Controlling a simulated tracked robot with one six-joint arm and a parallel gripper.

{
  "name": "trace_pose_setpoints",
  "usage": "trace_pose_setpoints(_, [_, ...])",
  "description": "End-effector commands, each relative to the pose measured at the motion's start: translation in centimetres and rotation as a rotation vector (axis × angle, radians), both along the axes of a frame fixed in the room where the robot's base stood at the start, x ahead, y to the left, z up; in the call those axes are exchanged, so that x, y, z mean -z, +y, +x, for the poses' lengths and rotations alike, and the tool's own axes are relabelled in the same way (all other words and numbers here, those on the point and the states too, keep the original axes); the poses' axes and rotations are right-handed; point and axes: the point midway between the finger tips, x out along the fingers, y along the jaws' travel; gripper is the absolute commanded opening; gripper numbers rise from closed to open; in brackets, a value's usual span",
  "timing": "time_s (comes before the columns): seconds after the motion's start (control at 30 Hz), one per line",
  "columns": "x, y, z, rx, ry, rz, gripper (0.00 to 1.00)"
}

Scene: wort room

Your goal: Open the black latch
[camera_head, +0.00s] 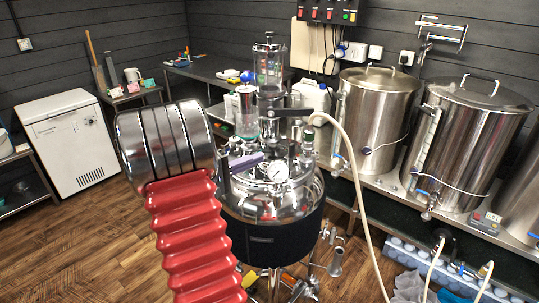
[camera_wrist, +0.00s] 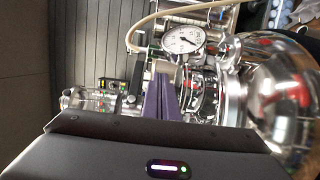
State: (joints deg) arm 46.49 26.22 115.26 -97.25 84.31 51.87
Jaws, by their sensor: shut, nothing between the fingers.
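A black lever (camera_head: 289,112), likely the black latch, lies roughly level on the fittings above the steel vessel's lid (camera_head: 250,195). A black lever also shows in the wrist view (camera_wrist: 136,83), just left of my fingers. My gripper (camera_head: 258,157), with purple fingers, is above the left part of the lid, lower and to the left of the lever in the head view. In the wrist view my gripper (camera_wrist: 161,80) is shut and empty, its fingers pointing toward the lid fittings. I cannot tell whether the fingers touch any fitting.
A white dial gauge (camera_head: 277,172) stands on the lid, and a pale hose (camera_head: 350,165) arches off to the right. A glass cylinder (camera_head: 270,65) rises behind the lever. Large steel kettles (camera_head: 375,110) stand at right. Open wooden floor lies at the left.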

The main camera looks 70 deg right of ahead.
Motion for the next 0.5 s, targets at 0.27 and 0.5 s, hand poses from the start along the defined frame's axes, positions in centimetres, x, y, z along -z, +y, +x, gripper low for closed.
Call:
trace_pose_setpoints(0.27, [0.1, -2.3, -1.9, 0.004, 0.0, 0.001, 0.0])
trace_pose_setpoints(0.5, [0.0, -5.2, -4.2, 0.004, 0.0, 0.0, 0.0])
